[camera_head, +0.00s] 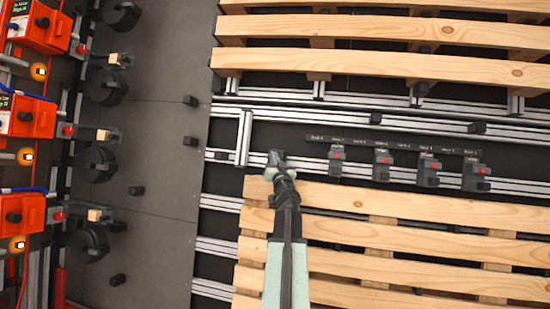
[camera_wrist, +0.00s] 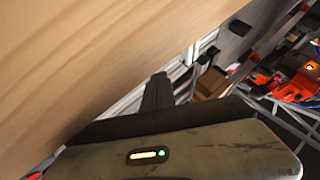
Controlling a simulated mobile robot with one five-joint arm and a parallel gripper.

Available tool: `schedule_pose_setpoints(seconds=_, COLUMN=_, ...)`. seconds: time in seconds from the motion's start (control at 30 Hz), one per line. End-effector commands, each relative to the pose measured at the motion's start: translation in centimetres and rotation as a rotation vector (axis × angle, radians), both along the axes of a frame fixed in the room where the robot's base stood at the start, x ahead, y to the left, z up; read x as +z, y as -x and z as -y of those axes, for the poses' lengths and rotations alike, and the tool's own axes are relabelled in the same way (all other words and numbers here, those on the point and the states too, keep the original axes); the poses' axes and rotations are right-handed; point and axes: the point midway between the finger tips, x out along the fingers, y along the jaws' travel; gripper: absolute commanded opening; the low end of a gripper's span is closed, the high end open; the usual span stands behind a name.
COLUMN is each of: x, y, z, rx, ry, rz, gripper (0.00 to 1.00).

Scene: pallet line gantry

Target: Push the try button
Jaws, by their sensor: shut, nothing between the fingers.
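No button reads as "try" at this size, so I cannot tell which one it is. Several orange control boxes (camera_head: 40,22) stand at the left in the head view, with lit amber buttons (camera_head: 40,72) below them. Several small grey units with red parts (camera_head: 382,160) sit in a row on the rail at the right, under tiny unreadable labels (camera_head: 405,146). My gripper (camera_head: 275,157) is shut and empty, over the lower pallet's upper left corner, left of the grey units and apart from them. In the wrist view its dark fingers (camera_wrist: 158,88) show beside pale wood.
Wooden pallets fill the upper right (camera_head: 380,65) and lower right (camera_head: 400,205). Aluminium rails (camera_head: 360,118) run between them. A grey floor strip (camera_head: 160,230) with small black blocks lies between the pallets and the orange boxes. Black round parts (camera_head: 107,87) stand beside the boxes.

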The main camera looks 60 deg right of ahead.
Motion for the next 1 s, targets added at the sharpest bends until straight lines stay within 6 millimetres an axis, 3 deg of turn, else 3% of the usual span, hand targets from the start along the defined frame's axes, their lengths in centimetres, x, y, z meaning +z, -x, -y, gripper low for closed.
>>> schedule_pose_setpoints(seconds=1.0, x=-0.64, y=-0.12, z=1.1, rx=-0.006, ry=-0.005, rz=0.002, gripper=0.0)
